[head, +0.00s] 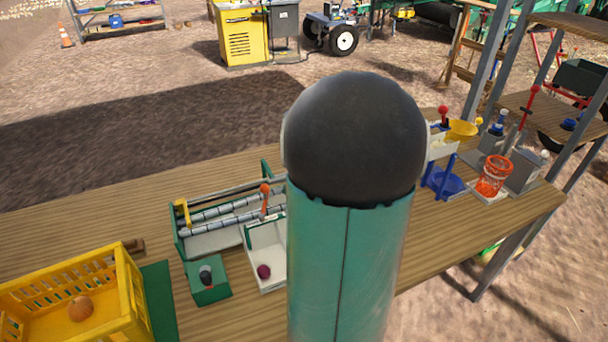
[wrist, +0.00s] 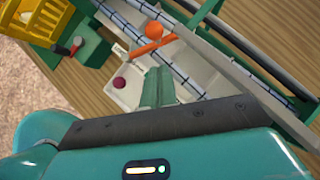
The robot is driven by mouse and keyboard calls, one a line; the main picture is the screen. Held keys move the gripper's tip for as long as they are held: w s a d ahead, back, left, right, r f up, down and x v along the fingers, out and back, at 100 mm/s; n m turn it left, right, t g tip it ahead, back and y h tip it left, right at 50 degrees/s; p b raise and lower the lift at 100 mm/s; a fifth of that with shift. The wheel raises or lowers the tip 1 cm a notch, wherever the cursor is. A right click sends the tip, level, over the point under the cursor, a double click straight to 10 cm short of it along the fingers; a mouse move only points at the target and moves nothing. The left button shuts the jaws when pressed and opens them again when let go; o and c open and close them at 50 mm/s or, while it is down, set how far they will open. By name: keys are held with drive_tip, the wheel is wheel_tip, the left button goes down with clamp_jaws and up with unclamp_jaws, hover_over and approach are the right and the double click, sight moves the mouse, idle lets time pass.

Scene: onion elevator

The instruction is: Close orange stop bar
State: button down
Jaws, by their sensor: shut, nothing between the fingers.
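The orange stop bar (wrist: 146,48) has a round orange knob and lies across the upper end of the white tray in the wrist view. In the head view the orange stop bar (head: 265,194) stands out above the tray, left of my arm. In the head view my arm hides the gripper and part of the tray.
A roller conveyor (head: 183,250) runs beside the tray, which holds a purple onion (head: 264,271). A green box with a black lever (head: 210,292) and a yellow crate (head: 125,285) with an orange-brown onion stand left. Blue and orange containers stand right on the wooden table (head: 440,262).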

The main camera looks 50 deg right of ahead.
drive_tip(key=w, duration=0.1)
drive_tip(key=w+a, duration=0.1)
drive_tip(key=w, duration=0.1)
drive_tip(key=shift+w+a+f, duration=0.15)
drive_tip(key=shift+f, duration=0.05)
drive_tip(key=shift+w+n+y, duration=0.3)
drive_tip(key=shift+n, duration=0.3)
drive_tip(key=shift+w+n+g+y, duration=0.5)
drive_tip(key=shift+w+n, duration=0.05)
drive_tip(key=shift+n, duration=0.35)
drive_tip(key=shift+w+a, duration=0.35)
drive_tip(key=shift+w, duration=0.45)
drive_tip(key=shift+d, duration=0.15)
